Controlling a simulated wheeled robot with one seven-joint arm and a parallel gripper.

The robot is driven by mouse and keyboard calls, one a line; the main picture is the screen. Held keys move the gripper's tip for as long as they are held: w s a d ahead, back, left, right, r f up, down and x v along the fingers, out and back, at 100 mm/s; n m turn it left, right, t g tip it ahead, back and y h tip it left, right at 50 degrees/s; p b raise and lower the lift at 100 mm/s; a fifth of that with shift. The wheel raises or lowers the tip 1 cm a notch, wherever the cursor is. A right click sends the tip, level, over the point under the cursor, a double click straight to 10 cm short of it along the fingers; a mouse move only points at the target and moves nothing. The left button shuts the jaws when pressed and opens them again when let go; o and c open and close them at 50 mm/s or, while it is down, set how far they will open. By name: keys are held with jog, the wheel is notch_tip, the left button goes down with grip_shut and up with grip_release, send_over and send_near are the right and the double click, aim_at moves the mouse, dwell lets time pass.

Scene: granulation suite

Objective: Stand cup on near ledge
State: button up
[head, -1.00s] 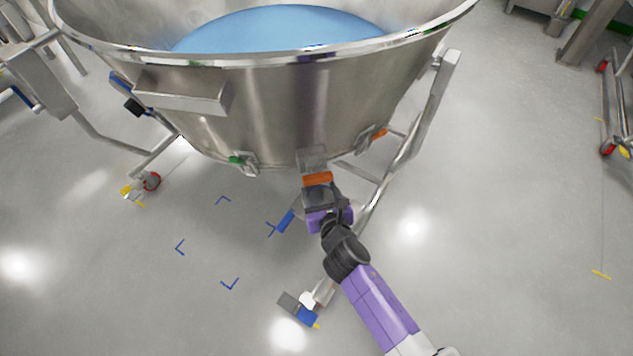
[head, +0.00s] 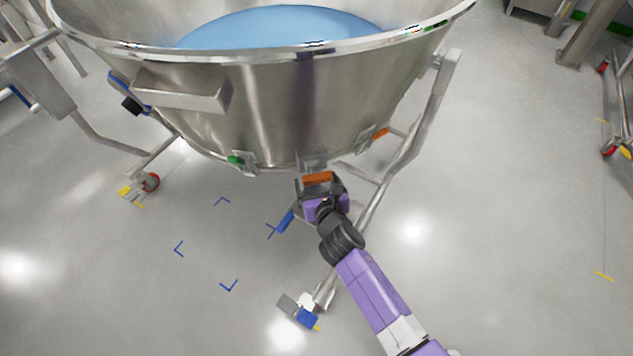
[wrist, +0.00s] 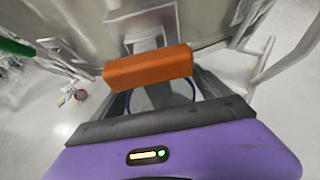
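I cannot clearly make out a cup in either view. My gripper (head: 318,184) is at the lower front of the big steel vessel (head: 270,115). In the wrist view the gripper's grey fingers (wrist: 161,93) stand apart, with a thin blue curved line (wrist: 160,109) between them; I cannot tell whether it is a cup's rim. An orange block (wrist: 148,67) lies across the view just beyond the fingers and hides their tips. It also shows in the head view (head: 318,178). A small steel bracket (head: 312,160), perhaps the near ledge, juts from the vessel behind the block.
A green-marked bracket (head: 240,160) sits to the left on the vessel and an orange-marked one (head: 378,134) to the right. A slanted steel leg (head: 415,120) runs close on the right of my arm. The floor (head: 490,230) at right is clear.

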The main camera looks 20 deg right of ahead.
jog(key=shift+r, duration=0.15)
jog(key=shift+s+r, duration=0.15)
jog(key=shift+s, duration=0.1)
jog(key=p+v, duration=0.3)
jog(key=v, duration=0.8)
jog(key=shift+s+p, duration=0.25)
jog(key=shift+p, duration=0.05)
jog(key=shift+a, duration=0.15)
